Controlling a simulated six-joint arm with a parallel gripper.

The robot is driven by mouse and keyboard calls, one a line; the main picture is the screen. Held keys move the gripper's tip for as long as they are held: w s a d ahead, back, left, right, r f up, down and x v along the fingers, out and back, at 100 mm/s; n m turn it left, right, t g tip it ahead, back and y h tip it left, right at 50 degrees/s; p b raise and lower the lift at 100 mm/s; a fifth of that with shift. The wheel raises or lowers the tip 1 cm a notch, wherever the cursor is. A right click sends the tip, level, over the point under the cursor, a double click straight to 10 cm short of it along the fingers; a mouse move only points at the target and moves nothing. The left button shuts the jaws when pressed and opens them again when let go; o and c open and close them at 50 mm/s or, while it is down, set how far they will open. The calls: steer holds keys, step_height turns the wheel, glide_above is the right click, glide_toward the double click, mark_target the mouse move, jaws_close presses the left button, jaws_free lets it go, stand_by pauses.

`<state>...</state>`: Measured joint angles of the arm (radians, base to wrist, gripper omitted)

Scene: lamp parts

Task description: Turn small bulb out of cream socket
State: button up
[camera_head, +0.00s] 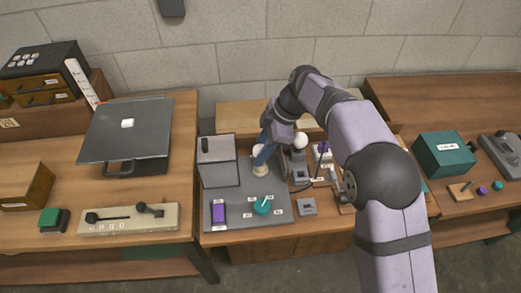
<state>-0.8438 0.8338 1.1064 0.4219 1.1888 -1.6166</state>
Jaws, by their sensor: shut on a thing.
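The cream socket (261,171) stands on the grey board in the middle of the view. My gripper (261,161) points down directly over the socket, with its blue fingers meeting the top of it. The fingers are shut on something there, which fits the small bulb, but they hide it. I cannot tell whether the bulb is still seated in the socket. A white round bulb (299,141) shows just right of my gripper, on a grey stand.
In front are a purple block (219,212) and a teal dial (263,206). Small fixtures crowd the right side, under my arm. The grey board (240,222) has bare room at its front.

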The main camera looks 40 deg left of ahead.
mark_target(258, 147)
steer(key=shift+r+p, duration=1)
steer(key=shift+r, duration=0.5)
steer(key=shift+r, duration=0.15)
steer(key=shift+r+p, duration=1.5)
steer(key=shift+r, duration=0.35)
